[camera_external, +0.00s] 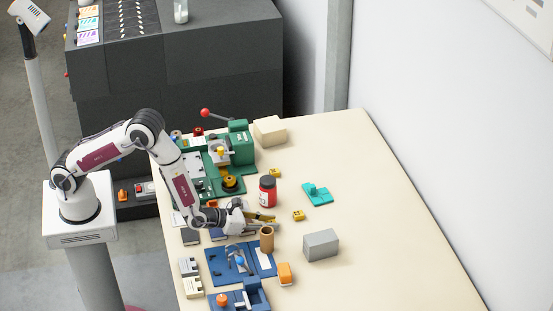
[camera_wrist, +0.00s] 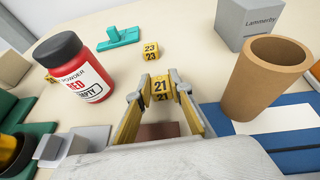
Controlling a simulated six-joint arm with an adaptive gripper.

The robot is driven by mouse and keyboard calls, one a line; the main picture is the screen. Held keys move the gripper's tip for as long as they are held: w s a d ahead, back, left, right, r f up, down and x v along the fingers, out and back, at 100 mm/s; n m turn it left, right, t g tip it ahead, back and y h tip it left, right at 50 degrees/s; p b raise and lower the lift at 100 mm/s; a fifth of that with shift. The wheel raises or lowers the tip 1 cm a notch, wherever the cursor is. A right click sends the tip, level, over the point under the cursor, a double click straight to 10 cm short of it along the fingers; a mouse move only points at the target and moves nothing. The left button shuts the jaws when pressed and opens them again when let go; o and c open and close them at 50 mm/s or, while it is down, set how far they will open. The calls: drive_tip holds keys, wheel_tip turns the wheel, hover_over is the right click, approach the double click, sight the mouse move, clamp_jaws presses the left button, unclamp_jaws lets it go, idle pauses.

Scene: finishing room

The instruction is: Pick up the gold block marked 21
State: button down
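The gold block marked 21 (camera_wrist: 161,92) sits between my gripper's fingertips in the wrist view, with its number showing on two faces. My gripper (camera_wrist: 162,86) has yellow inner finger pads, and they lie close against the block's two sides with no clear gap. I cannot tell whether the block is lifted off the table. In the external view my gripper (camera_external: 262,217) is low over the table, and the block is not clearly distinguishable there. Another gold block, marked 23 (camera_wrist: 150,51), stands beyond the fingertips; it also shows in the external view (camera_external: 298,215).
A red jar with a black lid (camera_wrist: 76,66) stands left of my gripper. A brown cylinder (camera_wrist: 266,78) stands close on the right, with a grey block (camera_wrist: 250,22) behind it. A teal part (camera_external: 317,194) lies further back. The table's right side (camera_external: 390,200) is clear.

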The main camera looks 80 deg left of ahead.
drive_tip(key=shift+r, duration=0.15)
wheel_tip(320, 180, up, 10)
idle(1.1)
idle(0.5)
